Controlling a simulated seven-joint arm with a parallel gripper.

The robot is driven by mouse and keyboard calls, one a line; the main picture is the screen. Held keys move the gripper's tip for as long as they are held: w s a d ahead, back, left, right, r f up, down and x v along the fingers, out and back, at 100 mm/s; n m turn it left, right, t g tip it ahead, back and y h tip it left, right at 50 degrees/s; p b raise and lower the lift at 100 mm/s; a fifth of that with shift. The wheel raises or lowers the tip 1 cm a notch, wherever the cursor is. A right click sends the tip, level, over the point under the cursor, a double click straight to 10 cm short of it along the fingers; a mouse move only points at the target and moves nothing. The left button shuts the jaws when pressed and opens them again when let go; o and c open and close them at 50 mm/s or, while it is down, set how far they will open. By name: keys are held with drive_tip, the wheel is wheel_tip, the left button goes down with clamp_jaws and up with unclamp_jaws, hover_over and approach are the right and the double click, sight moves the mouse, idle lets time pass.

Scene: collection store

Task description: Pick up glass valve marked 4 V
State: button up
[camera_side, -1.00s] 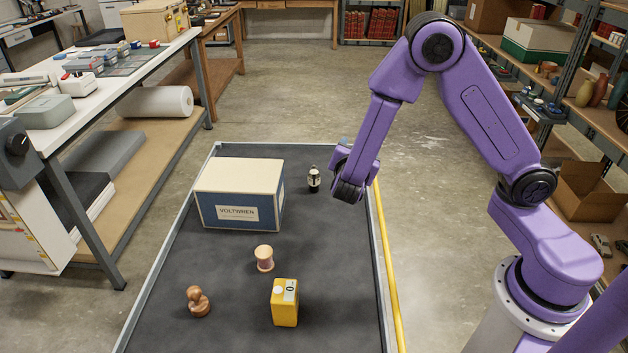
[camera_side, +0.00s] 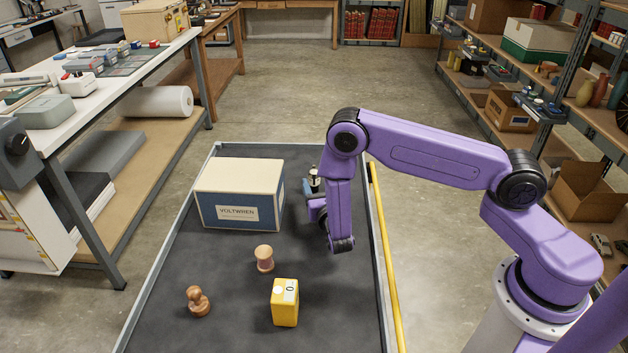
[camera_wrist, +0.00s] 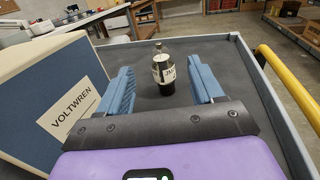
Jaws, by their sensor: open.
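The valve appears ahead of the fingers, and I see no contact.
A blue and cream VOLTWREN box (camera_side: 238,196) stands close on the left. A yellow rail (camera_side: 385,255) runs along the cart's right edge.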

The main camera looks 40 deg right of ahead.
sight(315, 180)
wheel_tip(315, 180, down, 2)
drive_tip(key=shift+f, duration=0.2)
drive_tip(key=shift+x, duration=3.75)
drive_tip(key=c, duration=1)
